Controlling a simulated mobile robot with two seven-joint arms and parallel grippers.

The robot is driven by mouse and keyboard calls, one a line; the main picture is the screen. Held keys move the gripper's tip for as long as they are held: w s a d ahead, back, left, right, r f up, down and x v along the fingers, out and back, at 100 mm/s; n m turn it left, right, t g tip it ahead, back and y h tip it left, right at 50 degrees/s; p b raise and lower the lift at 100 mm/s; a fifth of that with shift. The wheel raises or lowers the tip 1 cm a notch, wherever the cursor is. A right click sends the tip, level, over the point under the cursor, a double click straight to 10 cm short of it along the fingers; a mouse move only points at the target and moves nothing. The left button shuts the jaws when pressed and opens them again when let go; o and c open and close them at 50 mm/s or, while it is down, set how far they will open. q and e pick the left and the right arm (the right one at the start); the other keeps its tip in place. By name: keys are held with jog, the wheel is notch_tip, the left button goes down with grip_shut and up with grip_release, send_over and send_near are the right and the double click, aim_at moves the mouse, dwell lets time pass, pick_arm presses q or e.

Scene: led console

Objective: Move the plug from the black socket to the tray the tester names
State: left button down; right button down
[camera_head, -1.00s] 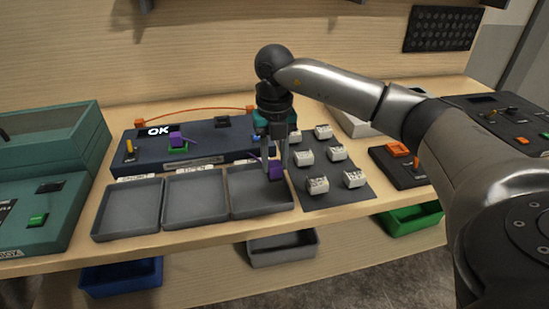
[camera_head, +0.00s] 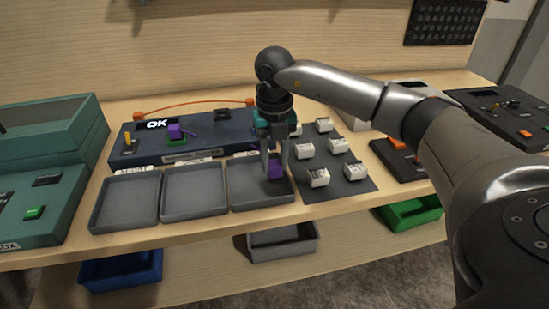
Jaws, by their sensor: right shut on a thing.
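My right gripper (camera_head: 274,166) points down over the right-hand grey tray (camera_head: 262,201) and is shut on a purple plug (camera_head: 275,172). The plug is at or just above the tray floor; I cannot tell if it touches. The dark blue tester (camera_head: 192,155) stands behind the trays, and its display (camera_head: 157,125) reads OK. Its black socket (camera_head: 222,114) looks empty. Another purple plug (camera_head: 175,131) sits at the green socket (camera_head: 177,141). The middle tray (camera_head: 195,209) and left tray (camera_head: 124,217) are empty. Tray labels are too small to read surely. My left gripper is not in view.
A dark mat (camera_head: 350,184) with several white blocks lies right of the trays. An orange cable (camera_head: 193,105) arches behind the tester. Teal boxes (camera_head: 45,210) stand at the left. Blue (camera_head: 120,271), grey (camera_head: 283,242) and green (camera_head: 412,213) bins sit below the table edge.

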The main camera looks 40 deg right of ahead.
aim_at(274, 174)
jog(key=shift+f+b, duration=0.75)
jog(key=shift+f, duration=0.7)
dwell(0.9)
jog(key=shift+f, duration=0.85)
dwell(1.5)
grip_release()
dwell(0.6)
jog(key=shift+r, duration=0.1)
jog(key=shift+r+p, duration=3.1)
jog(key=shift+r, duration=0.4)
jog(key=shift+f, duration=0.1)
